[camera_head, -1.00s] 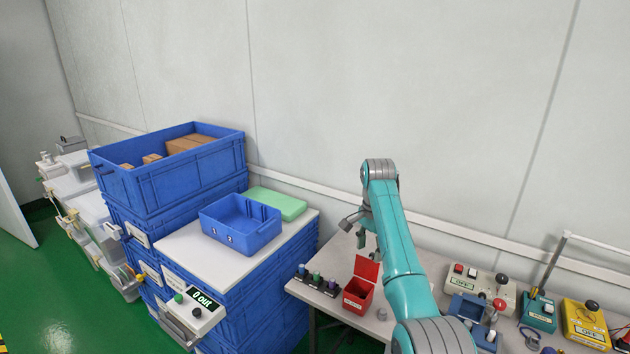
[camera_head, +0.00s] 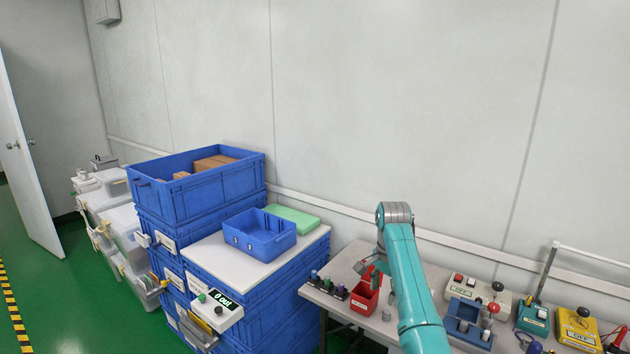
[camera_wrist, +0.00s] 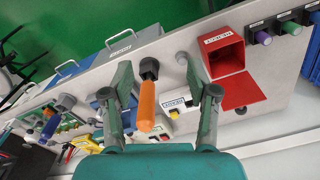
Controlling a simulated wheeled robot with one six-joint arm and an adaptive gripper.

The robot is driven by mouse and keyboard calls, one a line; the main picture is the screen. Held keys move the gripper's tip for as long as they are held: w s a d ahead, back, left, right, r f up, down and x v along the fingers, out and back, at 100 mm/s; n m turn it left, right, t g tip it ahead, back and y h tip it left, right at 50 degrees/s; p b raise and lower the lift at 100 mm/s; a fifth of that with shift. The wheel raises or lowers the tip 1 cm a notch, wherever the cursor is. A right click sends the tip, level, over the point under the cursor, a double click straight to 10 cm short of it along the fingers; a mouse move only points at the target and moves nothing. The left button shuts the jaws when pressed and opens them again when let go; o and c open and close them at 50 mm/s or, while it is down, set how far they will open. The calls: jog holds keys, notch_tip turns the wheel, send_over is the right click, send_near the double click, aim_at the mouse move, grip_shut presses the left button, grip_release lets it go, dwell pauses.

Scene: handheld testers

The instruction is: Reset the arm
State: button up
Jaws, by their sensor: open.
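My arm reaches over the bench on the right of the head view. My gripper (camera_head: 371,269) hangs near the small red box (camera_head: 364,298), just above it in that picture. In the wrist view both fingers of my gripper (camera_wrist: 158,62) are spread apart. An orange handle with a dark end (camera_wrist: 146,105) shows between them; I cannot tell whether it is near the fingers or on the bench below. The red box (camera_wrist: 222,54) appears to the right of the fingers with its lid open.
A blue tester (camera_head: 463,328), a teal tester (camera_head: 533,318) and a yellow tester (camera_head: 578,327) stand on the right of the bench. Stacked blue crates (camera_head: 205,190) and an empty blue bin (camera_head: 258,232) stand left.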

jog(key=s+f+n+t, duration=0.15)
jog(key=s+f, duration=0.25)
jog(key=f, duration=0.9)
jog(key=s+f+n+t, duration=0.15)
jog(key=s+f, duration=0.35)
jog(key=f, duration=0.7)
jog(key=s+f+n+t, duration=0.1)
jog(key=s+f+t, duration=0.1)
jog(key=s+f, duration=0.6)
jog(key=s+f+n+t, duration=0.2)
jog(key=s+f, duration=0.2)
jog(key=s, duration=0.8)
jog(key=s+r+n+t, duration=0.1)
jog(key=s+r+t, duration=0.15)
jog(key=s, duration=0.85)
jog(key=s+r+n+t, duration=0.1)
jog(key=s+r, duration=0.3)
jog(key=s, duration=0.7)
jog(key=s+r+n+t, duration=0.1)
jog(key=s+r+t, duration=0.1)
jog(key=s+r, duration=0.6)
jog(key=s+r+n+t, duration=0.2)
jog(key=s+r, duration=0.5)
jog(key=r, duration=0.8)
jog(key=shift+s+r+n, duration=0.2)
jog(key=shift+s+n, duration=0.1)
jog(key=shift+s, duration=0.1)
